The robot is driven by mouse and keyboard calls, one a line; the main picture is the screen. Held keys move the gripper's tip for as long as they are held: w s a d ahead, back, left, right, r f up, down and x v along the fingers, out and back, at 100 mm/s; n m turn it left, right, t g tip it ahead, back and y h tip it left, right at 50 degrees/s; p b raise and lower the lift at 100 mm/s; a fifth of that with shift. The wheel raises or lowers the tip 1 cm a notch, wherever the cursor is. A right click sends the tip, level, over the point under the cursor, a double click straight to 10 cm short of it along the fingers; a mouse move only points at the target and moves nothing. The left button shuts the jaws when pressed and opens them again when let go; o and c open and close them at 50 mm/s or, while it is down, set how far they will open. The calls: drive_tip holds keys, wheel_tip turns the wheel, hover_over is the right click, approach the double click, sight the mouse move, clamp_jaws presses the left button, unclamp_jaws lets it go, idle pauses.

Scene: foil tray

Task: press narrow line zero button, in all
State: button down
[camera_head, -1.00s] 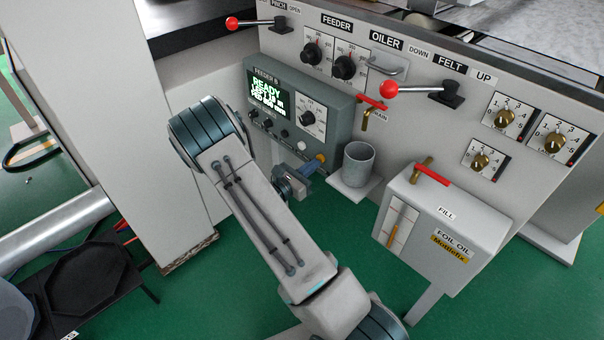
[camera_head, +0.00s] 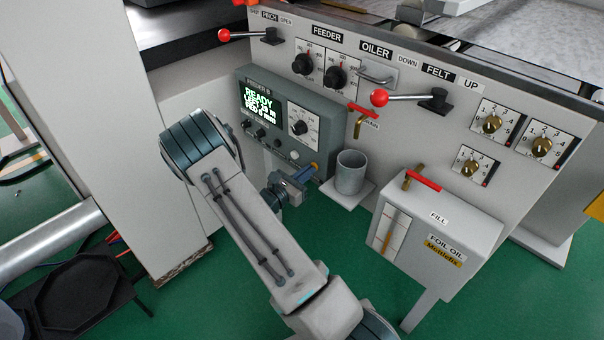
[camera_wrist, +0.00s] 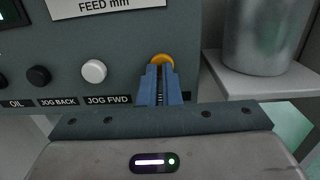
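The grey-green control box marked FEEDER B (camera_head: 259,80) hangs on the machine front. Its lit screen (camera_head: 262,104) reads READY above smaller lines. The box's lower edge carries a row of buttons. In the wrist view a dark button marked JOG BACK (camera_wrist: 38,76) and a white button marked JOG FWD (camera_wrist: 93,71) show left of an orange-yellow button (camera_wrist: 160,59). My gripper (camera_wrist: 157,72) has its blue fingers together and empty, right in front of the orange-yellow button. They cover its lower part and most of its label. I cannot tell whether they touch or press it.
A grey metal cup (camera_head: 351,173) stands on a small ledge (camera_head: 337,194) just right of the box. The red drain handle (camera_head: 362,111) is above it. A foil oil tank (camera_head: 461,220) stands farther right. Levers with red knobs (camera_head: 379,98) stick out above.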

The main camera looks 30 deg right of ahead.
drive_tip(key=p+v, duration=0.1)
drive_tip(key=v, duration=1.3)
drive_tip(key=shift+w, duration=0.1)
